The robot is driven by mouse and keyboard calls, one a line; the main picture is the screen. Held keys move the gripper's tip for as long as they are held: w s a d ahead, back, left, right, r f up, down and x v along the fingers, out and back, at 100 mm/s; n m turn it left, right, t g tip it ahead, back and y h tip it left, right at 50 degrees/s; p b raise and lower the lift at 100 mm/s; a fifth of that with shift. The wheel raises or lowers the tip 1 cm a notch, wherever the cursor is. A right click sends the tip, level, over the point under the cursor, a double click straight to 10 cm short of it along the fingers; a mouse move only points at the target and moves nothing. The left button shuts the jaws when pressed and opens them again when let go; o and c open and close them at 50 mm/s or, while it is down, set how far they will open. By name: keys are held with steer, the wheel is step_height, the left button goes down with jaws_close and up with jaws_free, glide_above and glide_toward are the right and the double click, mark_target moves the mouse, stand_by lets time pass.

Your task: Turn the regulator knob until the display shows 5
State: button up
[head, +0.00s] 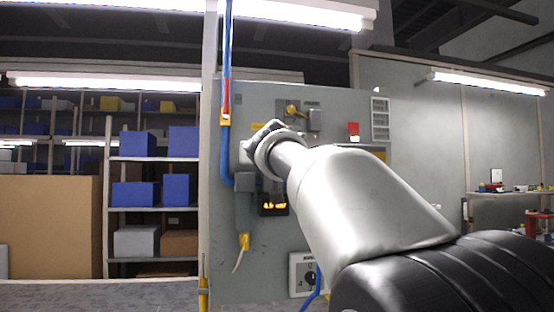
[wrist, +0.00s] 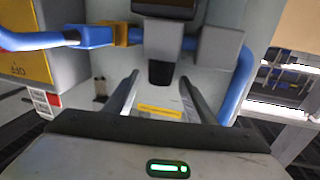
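The display (head: 272,204) is a dark box with glowing yellow-orange digits too small to read surely; part of a dark box (wrist: 165,8) shows at the top of the wrist view. My gripper (wrist: 159,80) is open, with one finger on each side of the knob in the picture; I see no clear contact. In the head view my gripper (head: 264,132) is in front of the cabinet, above the display, and my arm hides the knob there.
The grey cabinet (head: 338,112) has a red button (head: 353,129), a yellow knob (head: 291,109) and a lower switch panel (head: 310,272). A blue pipe (head: 227,150) runs down its left side. Shelves with blue boxes (head: 135,195) stand at left.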

steer(key=s+d+b, duration=0.1)
steer(key=s+b, duration=0.1)
steer(key=s, duration=1.5)
steer(key=shift+s+d, duration=0.2)
steer(key=shift+d, duration=0.05)
